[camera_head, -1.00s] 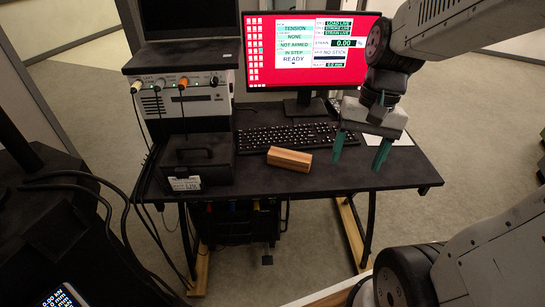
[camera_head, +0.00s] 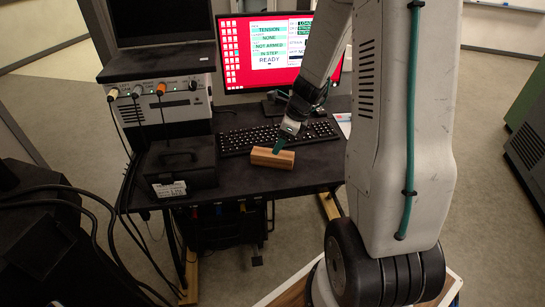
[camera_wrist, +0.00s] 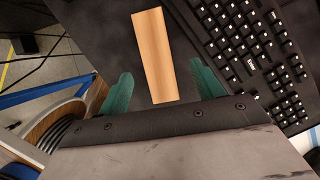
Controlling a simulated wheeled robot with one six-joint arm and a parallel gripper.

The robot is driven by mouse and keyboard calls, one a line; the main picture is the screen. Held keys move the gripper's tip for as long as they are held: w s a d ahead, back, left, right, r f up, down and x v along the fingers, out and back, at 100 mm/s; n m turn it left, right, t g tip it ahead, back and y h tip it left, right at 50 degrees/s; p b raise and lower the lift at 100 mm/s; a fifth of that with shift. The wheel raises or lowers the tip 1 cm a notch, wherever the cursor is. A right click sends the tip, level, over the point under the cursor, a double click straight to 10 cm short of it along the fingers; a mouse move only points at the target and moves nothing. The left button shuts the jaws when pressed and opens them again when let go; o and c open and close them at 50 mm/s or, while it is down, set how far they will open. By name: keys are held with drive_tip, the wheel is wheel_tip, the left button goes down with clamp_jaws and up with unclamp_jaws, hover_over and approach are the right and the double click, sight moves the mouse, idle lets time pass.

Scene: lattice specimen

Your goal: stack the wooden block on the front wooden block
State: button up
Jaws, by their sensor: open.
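One wooden block (camera_head: 272,158) lies on the dark desk, in front of the keyboard. It is long, with light and darker brown stripes, and also shows in the wrist view (camera_wrist: 155,55). I see no second wooden block. My gripper (camera_head: 281,143) is at the block's far side in the head view, with one green finger showing near its top edge. In the wrist view my gripper (camera_wrist: 161,70) is open, its green fingers apart on either side of the block's near end. Whether they touch it or how high they are, I cannot tell.
The black keyboard (camera_head: 278,136) lies close behind the block. The monitor (camera_head: 262,55) stands behind it. A dark box (camera_head: 180,165) and the grey instrument unit (camera_head: 165,100) stand to the left. Bare desk (camera_head: 310,175) shows right of the block.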

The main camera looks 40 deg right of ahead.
sight(273, 158)
drive_tip(key=x, duration=0.7)
drive_tip(key=shift+s+a, duration=0.1)
drive_tip(key=c, duration=1.2)
drive_tip(key=shift+r, duration=0.15)
